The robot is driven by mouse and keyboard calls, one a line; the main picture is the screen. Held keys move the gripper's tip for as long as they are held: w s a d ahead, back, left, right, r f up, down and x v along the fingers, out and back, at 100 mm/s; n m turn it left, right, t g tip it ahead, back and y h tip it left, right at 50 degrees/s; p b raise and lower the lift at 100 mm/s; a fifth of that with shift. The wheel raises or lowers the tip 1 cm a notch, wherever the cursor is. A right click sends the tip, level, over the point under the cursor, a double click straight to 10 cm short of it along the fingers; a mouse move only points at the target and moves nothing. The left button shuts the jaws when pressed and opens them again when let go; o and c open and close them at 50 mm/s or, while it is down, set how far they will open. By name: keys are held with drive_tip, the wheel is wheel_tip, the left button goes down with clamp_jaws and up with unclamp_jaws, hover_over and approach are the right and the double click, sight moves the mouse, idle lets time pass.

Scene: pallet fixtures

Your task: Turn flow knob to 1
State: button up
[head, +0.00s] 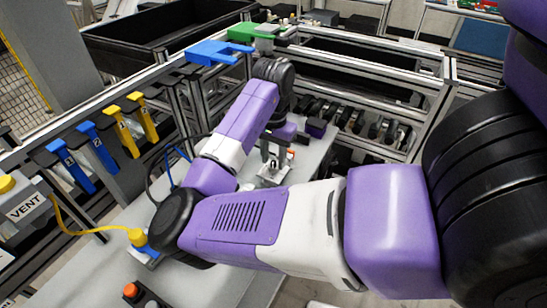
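My purple and white arm crosses the middle of the head view, bends at the lower left and reaches up over the grey bench (190,285). Its wrist is at the upper middle, and my gripper (273,158) points down below it. The gripper is small and dark here, and I cannot tell whether its fingers are open or shut. A small metallic fixture (270,176) sits on the bench right under or beside it. The flow knob cannot be made out for certain, nor its setting, nor whether the gripper touches it.
A VENT box (24,207) is at left. Blue levers (95,148) and yellow levers (142,118) line the rail. A black bin (165,32) stands behind.

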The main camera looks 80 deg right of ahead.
sight(274, 161)
drive_tip(key=shift+r, duration=3.9)
drive_tip(key=shift+d, duration=0.1)
